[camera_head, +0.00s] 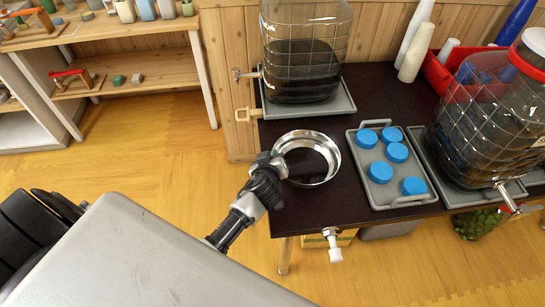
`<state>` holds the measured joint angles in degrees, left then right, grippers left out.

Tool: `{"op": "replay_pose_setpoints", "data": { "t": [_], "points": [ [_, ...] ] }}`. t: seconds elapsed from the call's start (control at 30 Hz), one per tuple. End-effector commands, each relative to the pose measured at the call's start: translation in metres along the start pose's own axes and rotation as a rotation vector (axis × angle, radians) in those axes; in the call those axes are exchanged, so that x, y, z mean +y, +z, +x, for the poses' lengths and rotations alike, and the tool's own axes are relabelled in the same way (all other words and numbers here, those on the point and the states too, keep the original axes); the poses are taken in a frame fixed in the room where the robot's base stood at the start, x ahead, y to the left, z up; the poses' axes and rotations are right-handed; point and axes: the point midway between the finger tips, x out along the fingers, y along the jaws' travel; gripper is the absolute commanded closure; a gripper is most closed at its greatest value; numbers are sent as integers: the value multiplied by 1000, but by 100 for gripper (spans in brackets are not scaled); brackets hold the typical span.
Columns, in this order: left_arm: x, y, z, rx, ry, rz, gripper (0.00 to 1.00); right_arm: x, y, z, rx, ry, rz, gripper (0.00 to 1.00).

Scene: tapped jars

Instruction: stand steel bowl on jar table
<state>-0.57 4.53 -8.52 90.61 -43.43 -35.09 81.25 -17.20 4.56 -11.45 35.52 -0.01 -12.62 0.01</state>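The steel bowl (331,147) is round and shiny, with its open side up, at the left part of the dark jar table (383,88). I cannot tell whether its base touches the tabletop. My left gripper (278,166) is at the bowl's left rim, with its fingers over the rim and appearing closed on it. The fingertips are partly hidden against the bowl. My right gripper is not in view.
A tapped jar (306,50) stands on a grey tray behind the bowl. A grey tray (378,203) with several blue lids lies right of it. A white tap (333,245) juts out at the table's front edge.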

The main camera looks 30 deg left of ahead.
Motion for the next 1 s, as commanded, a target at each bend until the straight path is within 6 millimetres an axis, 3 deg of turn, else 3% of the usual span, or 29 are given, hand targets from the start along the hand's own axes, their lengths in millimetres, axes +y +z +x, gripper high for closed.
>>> {"op": "replay_pose_setpoints", "data": {
  "t": [0.8,0.83,1.0],
  "points": [
    [-2,4,2,2,3,-3,100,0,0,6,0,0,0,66],
    [-2,4,2,2,3,-3,91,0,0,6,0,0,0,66],
    [-2,5,2,1,2,-2,66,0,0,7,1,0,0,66]
  ]
}}
